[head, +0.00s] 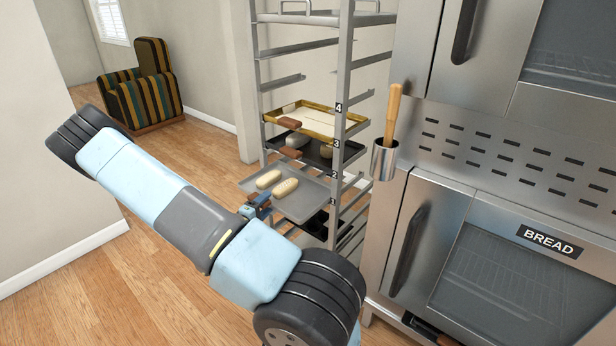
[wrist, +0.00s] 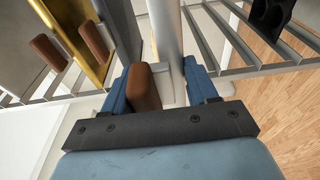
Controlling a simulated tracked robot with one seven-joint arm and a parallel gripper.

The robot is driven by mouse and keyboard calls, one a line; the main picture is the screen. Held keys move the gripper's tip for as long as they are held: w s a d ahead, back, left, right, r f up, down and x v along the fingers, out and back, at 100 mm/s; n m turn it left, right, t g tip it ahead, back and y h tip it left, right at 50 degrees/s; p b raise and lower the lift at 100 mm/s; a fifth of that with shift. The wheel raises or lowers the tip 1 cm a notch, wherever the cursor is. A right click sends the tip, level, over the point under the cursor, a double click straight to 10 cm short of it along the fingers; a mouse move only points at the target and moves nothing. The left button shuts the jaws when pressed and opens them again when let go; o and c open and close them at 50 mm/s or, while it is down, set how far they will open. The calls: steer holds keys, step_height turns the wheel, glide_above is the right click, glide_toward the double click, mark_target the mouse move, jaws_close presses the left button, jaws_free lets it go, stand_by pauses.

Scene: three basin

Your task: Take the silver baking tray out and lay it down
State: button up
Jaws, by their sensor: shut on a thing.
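The silver baking tray (head: 308,206) sticks out of the front of the rack at the mark 2 level, roughly level, with two pale loaves (head: 285,188) on it. Its far side is partly behind the rack's front post. My gripper (head: 262,202) is at the tray's near left edge.
The rack (head: 343,90) also holds a gold-rimmed tray (head: 325,131) and a dark tray (head: 318,158) above, and a dark tray (head: 318,225) below. The ovens (head: 500,230) and a utensil cup (head: 384,160) stand close at right. Open floor (head: 70,270) lies left.

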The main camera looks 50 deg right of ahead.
steer(key=a, duration=1)
steer(key=shift+s+a, duration=0.2)
steer(key=shift+s, duration=0.2)
stand_by(0.6)
steer(key=w+a+r+n+t+y, duration=0.2)
steer(key=w+a+n+t+y, duration=0.15)
steer(key=w+t, duration=0.2)
steer(key=w+a+r+n+t+y, duration=0.2)
steer(key=w+n+t+y, duration=0.15)
steer(key=w, duration=0.25)
steer(key=w+a+r+n+t+y, duration=0.2)
steer(key=w+a+n+t+y, duration=0.2)
steer(key=a+n+y, duration=0.45)
steer(key=s+a+f+y, duration=0.2)
steer(key=s+f, duration=0.4)
steer(key=f, duration=0.2)
steer(key=shift+s, duration=0.15)
steer(key=shift+a+r+m, duration=0.1)
steer(key=shift+r+m, duration=0.05)
steer(key=shift+m, duration=0.1)
